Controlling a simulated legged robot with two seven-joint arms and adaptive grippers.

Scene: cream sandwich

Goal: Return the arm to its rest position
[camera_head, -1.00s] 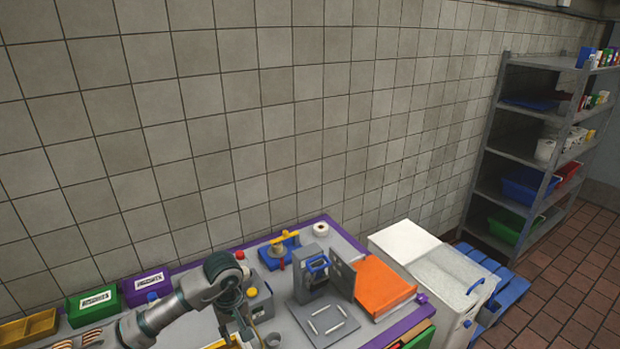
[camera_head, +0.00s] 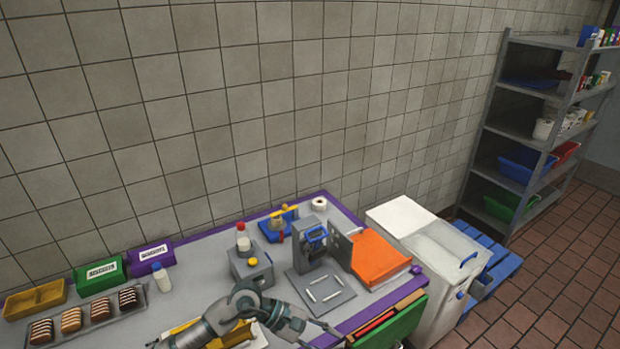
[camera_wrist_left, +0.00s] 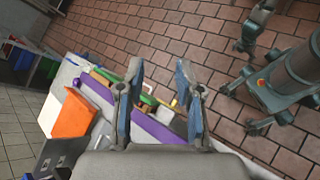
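My left arm (camera_head: 245,305) reaches across the front of the grey worktop (camera_head: 215,262), low in the head view. Its gripper (camera_head: 318,328) is near the worktop's purple front edge. In the left wrist view the gripper (camera_wrist_left: 160,72) has its two fingers spread apart, with nothing between them. Brick floor and the purple edge show beyond the fingers. My right gripper is not identifiable in either view.
The worktop holds a grey machine (camera_head: 252,268), a grey press (camera_head: 313,250), an orange block (camera_head: 378,262) and a tray of biscuits (camera_head: 100,312). Green and purple boxes (camera_head: 150,257) stand at the back. A white bin (camera_head: 440,285) and shelving (camera_head: 515,120) are at right.

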